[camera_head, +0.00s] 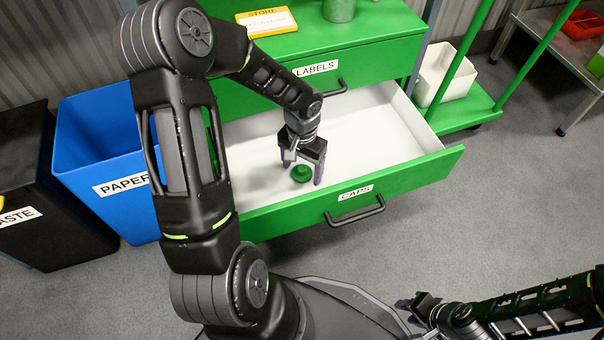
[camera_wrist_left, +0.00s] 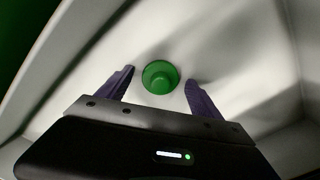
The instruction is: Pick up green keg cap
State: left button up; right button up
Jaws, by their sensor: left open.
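The green keg cap (camera_head: 302,173) lies on the white floor of the open caps drawer (camera_head: 385,198). In the left wrist view the cap (camera_wrist_left: 160,77) shows as a round green piece just beyond and between the fingertips. My left gripper (camera_head: 302,170) is open, pointing down into the drawer above the cap, with a finger to each side of it in the picture. The fingers do not visibly touch the cap. My right gripper (camera_head: 415,303) is low in the head view, away from the drawer; its fingers are too small and dark to read.
The drawer's walls stand around my left gripper. The closed labels drawer (camera_head: 380,65) is behind and above. A blue paper bin (camera_head: 95,150) and a black waste bin (camera_head: 25,180) stand at the left. A white bin (camera_head: 445,75) sits on a green shelf at the right.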

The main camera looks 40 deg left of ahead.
pick_arm(q)
jog(key=shift+c, duration=0.3)
jog(key=c, duration=1.4)
